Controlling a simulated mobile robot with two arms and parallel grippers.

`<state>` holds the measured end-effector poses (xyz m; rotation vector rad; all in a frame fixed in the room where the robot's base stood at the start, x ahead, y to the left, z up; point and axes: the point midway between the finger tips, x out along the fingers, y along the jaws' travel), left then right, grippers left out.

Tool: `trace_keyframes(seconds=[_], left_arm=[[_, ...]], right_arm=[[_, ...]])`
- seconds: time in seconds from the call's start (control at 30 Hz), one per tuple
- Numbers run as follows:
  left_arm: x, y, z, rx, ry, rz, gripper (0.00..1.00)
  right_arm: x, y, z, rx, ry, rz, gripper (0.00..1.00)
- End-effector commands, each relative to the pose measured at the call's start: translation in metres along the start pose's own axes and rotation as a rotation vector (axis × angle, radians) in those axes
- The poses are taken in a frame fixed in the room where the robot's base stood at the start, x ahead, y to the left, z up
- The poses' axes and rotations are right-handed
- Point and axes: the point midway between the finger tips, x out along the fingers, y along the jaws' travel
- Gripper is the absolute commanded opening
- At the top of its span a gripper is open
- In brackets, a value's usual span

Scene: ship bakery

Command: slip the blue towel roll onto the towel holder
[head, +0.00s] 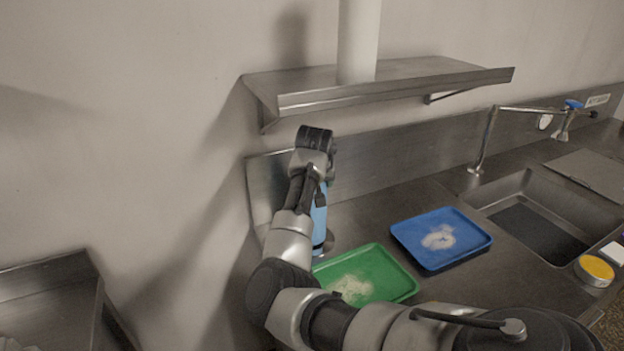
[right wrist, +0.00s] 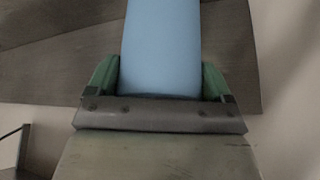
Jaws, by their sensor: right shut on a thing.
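The blue towel roll (head: 320,212) shows in the head view as an upright light-blue strip, partly hidden behind my right arm. In the right wrist view the roll (right wrist: 162,48) stands between the green fingers of my right gripper (right wrist: 160,78), which is shut on it. In the head view my right wrist hides the fingers. A small round metal edge (head: 329,241) shows at the foot of the roll; it may be the towel holder's base. The holder's post is not visible, and I cannot tell whether the roll is around it. My left gripper is in neither view.
A green tray (head: 397,267) and a blue tray (head: 464,223) with white powder lie on the metal counter, right of the roll. A steel wall shelf (head: 430,77) with a white cylinder (head: 359,40) hangs above. A sink (head: 535,190) and tap (head: 487,140) are farther right.

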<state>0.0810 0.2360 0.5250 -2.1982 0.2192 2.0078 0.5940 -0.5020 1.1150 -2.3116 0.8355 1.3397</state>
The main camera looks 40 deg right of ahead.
Motion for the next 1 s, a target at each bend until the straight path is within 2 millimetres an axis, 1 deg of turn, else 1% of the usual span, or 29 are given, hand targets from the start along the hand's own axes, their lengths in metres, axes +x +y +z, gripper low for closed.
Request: trace_keyframes(seconds=[0.03, 0.23, 0.67, 1.0], left_arm=[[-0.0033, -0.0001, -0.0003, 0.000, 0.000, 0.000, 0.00], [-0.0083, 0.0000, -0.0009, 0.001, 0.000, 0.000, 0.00], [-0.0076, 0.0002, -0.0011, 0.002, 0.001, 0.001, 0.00], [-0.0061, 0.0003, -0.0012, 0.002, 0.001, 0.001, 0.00]], right_arm=[[-0.0016, 0.0002, -0.0011, 0.000, 0.000, 0.001, 0.40], [-0.0009, 0.0001, -0.0009, 0.000, 0.000, 0.000, 0.40], [0.0006, 0.0000, -0.0003, 0.000, 0.001, 0.000, 0.40], [0.0061, 0.0000, 0.0027, 0.000, 0.002, 0.000, 0.40]])
